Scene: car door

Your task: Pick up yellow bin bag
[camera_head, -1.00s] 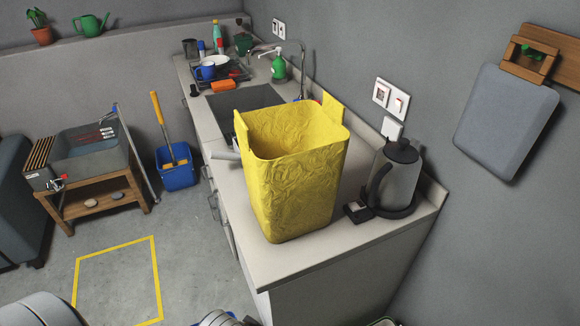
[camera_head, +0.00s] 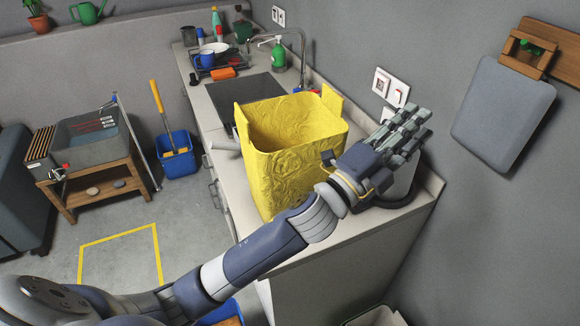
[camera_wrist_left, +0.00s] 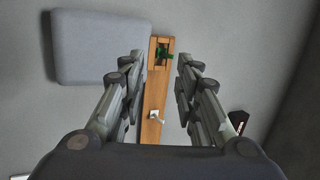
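The yellow bin bag (camera_head: 285,165) stands upright and open at the top on the near end of the counter, like a tall bin-shaped liner with two raised tabs on its rim. My left gripper (camera_head: 410,125) is in front of the kettle, to the right of the bag and pointing toward the right wall. My left forearm crosses in front of the bag's lower right side. In the left wrist view the gripper's fingers (camera_wrist_left: 160,85) are spread apart with nothing between them. The bag is not in the left wrist view. My right gripper is in neither view.
The counter (camera_head: 300,245) has a sink (camera_head: 245,92) and dish rack (camera_head: 220,68) behind the bag. The kettle (camera_head: 402,180) is mostly hidden by my gripper. A grey board (camera_head: 503,112) hangs on the right wall. A blue bucket (camera_head: 179,158) stands on the floor left.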

